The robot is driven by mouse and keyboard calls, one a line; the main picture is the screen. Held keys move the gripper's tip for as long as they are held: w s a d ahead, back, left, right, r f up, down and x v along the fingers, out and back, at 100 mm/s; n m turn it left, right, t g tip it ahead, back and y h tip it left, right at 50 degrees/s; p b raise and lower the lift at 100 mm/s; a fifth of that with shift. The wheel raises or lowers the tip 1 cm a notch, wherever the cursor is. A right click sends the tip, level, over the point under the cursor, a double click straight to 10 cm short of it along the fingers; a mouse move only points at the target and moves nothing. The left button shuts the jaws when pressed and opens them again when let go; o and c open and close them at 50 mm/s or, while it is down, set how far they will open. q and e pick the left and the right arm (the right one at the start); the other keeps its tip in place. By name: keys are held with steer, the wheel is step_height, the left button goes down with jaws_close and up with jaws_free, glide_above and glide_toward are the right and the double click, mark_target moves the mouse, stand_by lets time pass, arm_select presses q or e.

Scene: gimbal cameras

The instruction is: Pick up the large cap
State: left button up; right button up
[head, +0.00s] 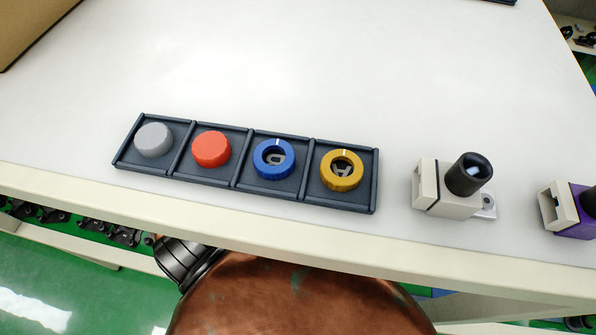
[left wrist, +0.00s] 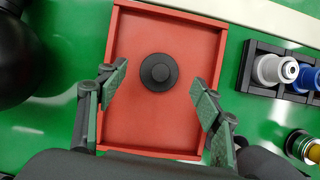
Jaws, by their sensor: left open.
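A black round cap-like piece (left wrist: 158,72) with a raised centre lies in a red tray (left wrist: 185,20) in the left wrist view. My left gripper (left wrist: 160,88) is open, its green-padded fingers on either side of the black piece and apart from it in the picture. I cannot tell the height between them. In the head view a dark four-slot tray (head: 238,185) holds a grey cap (head: 153,139), a red cap (head: 211,149), a blue ring-shaped cap (head: 273,159) and a yellow ring-shaped cap (head: 342,170). Neither gripper shows in the head view.
A beige device with a black eyepiece (head: 469,173) stands right of the four-slot tray, and a purple-and-beige device (head: 570,210) is at the right edge. A cardboard box (head: 30,25) is at top left. The white table (head: 300,60) is clear behind the tray.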

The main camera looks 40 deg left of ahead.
arm_select(q)
steer(key=shift+x, duration=1.15)
steer(key=shift+f, duration=0.3)
steer(key=c, duration=0.8)
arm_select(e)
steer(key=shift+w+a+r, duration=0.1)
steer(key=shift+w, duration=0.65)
